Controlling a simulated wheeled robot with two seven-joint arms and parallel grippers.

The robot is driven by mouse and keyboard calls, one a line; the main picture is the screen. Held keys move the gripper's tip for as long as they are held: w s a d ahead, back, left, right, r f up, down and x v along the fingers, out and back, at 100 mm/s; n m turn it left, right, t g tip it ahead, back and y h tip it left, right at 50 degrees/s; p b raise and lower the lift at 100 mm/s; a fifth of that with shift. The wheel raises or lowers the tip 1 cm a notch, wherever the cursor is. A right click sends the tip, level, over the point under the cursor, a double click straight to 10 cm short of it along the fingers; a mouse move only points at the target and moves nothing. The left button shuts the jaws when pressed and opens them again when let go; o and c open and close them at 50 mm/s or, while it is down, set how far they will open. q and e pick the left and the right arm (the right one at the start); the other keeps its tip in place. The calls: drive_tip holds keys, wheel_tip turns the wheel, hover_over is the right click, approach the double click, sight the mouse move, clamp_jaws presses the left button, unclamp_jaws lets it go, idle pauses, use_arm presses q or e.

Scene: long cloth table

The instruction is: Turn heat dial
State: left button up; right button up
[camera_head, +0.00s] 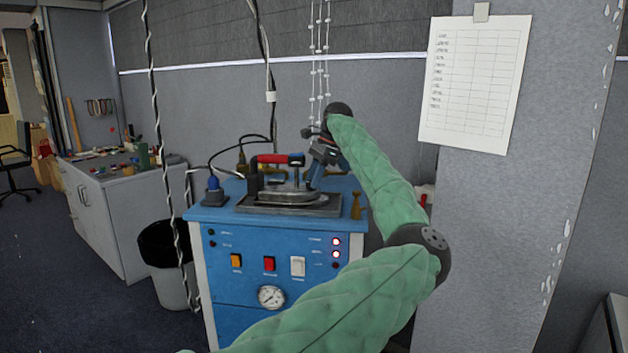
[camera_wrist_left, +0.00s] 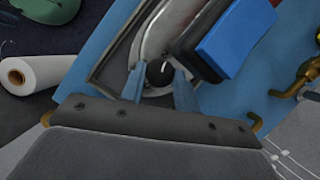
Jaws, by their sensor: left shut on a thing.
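An iron (camera_head: 283,190) with a red and black handle rests on a dark tray (camera_head: 322,210) on top of a blue steam station (camera_head: 270,235). In the left wrist view the iron's silver body (camera_wrist_left: 158,35) lies beside a black and blue handle part (camera_wrist_left: 235,42). The black round heat dial (camera_wrist_left: 160,74) has a small white mark. My left gripper (camera_head: 314,184) reaches down at the iron's right end. In the wrist view its two blue fingertips (camera_wrist_left: 159,80) are on either side of the dial, closed on it. My right gripper is not in view.
Several switches and a gauge (camera_head: 271,297) are on the station's front. Brass fittings (camera_head: 356,205) stand at its right edge. A black bin (camera_head: 166,255) and a cluttered cabinet (camera_head: 110,205) are at left. A pillar with a paper sheet (camera_head: 475,85) stands at right.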

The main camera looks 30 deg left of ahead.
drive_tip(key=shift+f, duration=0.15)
use_arm(q)
drive_tip(key=o, duration=1)
drive_tip(key=shift+w+r, duration=0.1)
drive_tip(key=shift+r, duration=0.2)
drive_tip(key=shift+b+v, duration=0.45)
drive_tip(key=shift+v, duration=3.15)
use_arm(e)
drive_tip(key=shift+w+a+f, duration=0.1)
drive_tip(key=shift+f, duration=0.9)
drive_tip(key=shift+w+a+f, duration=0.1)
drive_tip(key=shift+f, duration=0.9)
use_arm(q)
drive_tip(key=shift+d, duration=0.1)
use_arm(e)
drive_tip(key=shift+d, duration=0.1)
